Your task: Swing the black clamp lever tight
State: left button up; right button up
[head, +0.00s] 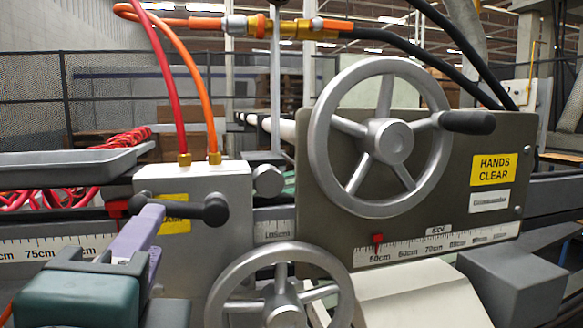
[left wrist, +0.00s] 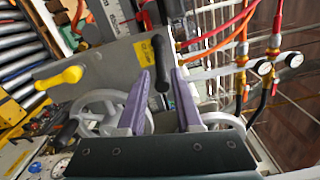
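The black clamp lever (head: 178,209) is a short dark bar with rounded ends on the front of a light grey box (head: 235,245). It lies roughly level in the head view. My left gripper (head: 140,228) comes in from the lower left, with its purple finger up by the lever's left end. In the left wrist view, the two purple fingers of my left gripper (left wrist: 162,75) are spread apart. A black lever (left wrist: 159,60) shows in the gap at their tips; I cannot tell whether either finger touches it. My right gripper is in neither view.
A large grey handwheel (head: 388,142) with a black handle stands right of the lever, and a second handwheel (head: 280,295) sits below. A grey tray (head: 75,165) is at the left. Red and orange hoses (head: 205,80) rise from the box. A yellow knob (left wrist: 72,75) shows in the wrist view.

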pick_arm(q)
jog(key=w+m+p, duration=0.1)
jog(key=w, duration=0.1)
jog(key=w+a+r+m+p, duration=0.1)
jog(key=w+p, duration=0.1)
jog(key=w+r+m+p, duration=0.1)
jog(key=w+m, duration=0.1)
jog(key=w, duration=0.1)
jog(key=shift+w+a+p, duration=0.1)
jog(key=shift+a+p, duration=0.1)
jog(key=shift+p, duration=0.1)
jog(key=m+p, duration=0.1)
jog(key=d+r+m+p, duration=0.1)
jog(key=m, duration=0.1)
jog(key=m+p, duration=0.1)
jog(key=p, duration=0.1)
jog(key=shift+w+d+r, duration=0.15)
jog(key=shift+w+r, duration=0.05)
jog(key=shift+r, duration=0.1)
jog(key=s+d+m+p, duration=0.5)
jog(key=s+m+p, duration=0.2)
jog(key=m, duration=0.1)
jog(key=shift+s+d+r+m, duration=0.3)
jog(key=shift+s+d, duration=0.05)
jog(key=shift+s, duration=0.05)
dwell(1.3)
